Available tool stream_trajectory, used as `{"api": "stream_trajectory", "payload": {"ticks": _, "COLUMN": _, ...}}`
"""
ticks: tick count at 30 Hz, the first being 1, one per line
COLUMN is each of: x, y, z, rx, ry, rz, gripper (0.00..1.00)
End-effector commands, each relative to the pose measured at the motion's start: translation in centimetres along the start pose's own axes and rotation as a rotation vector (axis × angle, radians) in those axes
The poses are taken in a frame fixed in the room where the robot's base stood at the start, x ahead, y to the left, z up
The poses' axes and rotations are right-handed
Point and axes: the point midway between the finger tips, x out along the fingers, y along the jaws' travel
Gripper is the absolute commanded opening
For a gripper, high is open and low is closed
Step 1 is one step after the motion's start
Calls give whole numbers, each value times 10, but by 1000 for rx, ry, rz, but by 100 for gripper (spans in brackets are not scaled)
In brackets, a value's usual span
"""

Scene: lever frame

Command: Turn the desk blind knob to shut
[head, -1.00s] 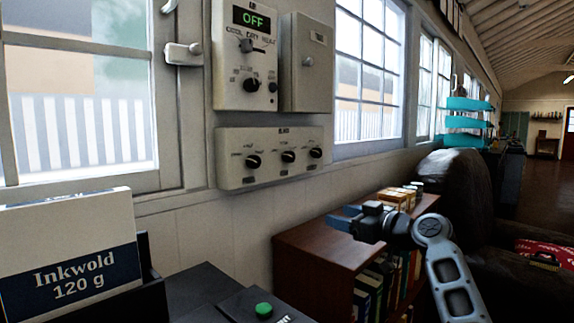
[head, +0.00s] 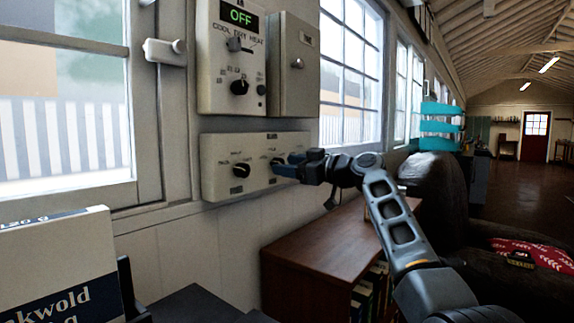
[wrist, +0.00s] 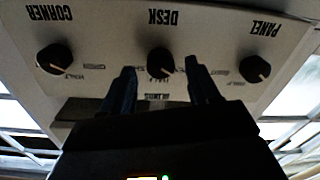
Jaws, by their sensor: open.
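The blinds panel (head: 218,185) is a pale box on the wall with a row of black knobs; it shows upside down in the wrist view. There the desk knob (wrist: 160,62) is the middle one, under the label DESK, with a pale pointer mark toward the picture's lower right. My gripper (wrist: 160,72) is open, its two blue fingers on either side of the desk knob; I cannot tell whether they touch it. In the head view my gripper (head: 285,168) is at the panel and hides much of the middle and right knobs.
The panel knob (wrist: 255,69) and corner knob (wrist: 54,58) flank the desk knob. Above are an OFF-display control box (head: 228,75) and a grey box (head: 291,65).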

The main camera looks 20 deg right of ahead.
Motion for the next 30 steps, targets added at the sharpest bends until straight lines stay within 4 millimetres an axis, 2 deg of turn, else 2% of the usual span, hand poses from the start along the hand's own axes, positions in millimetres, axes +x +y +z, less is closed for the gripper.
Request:
{"api": "stream_trajectory", "payload": {"ticks": 4, "x": 8, "y": 0, "z": 0, "rx": -1, "ry": 0, "rz": 0, "gripper": 61}}
{"api": "stream_trajectory", "payload": {"ticks": 12, "x": 9, "y": 0, "z": 0, "rx": -1, "ry": -1, "rz": 1, "gripper": 61}}
{"api": "stream_trajectory", "payload": {"ticks": 30, "x": 9, "y": -1, "z": 1, "rx": 0, "ry": -1, "rz": 0, "gripper": 5}}
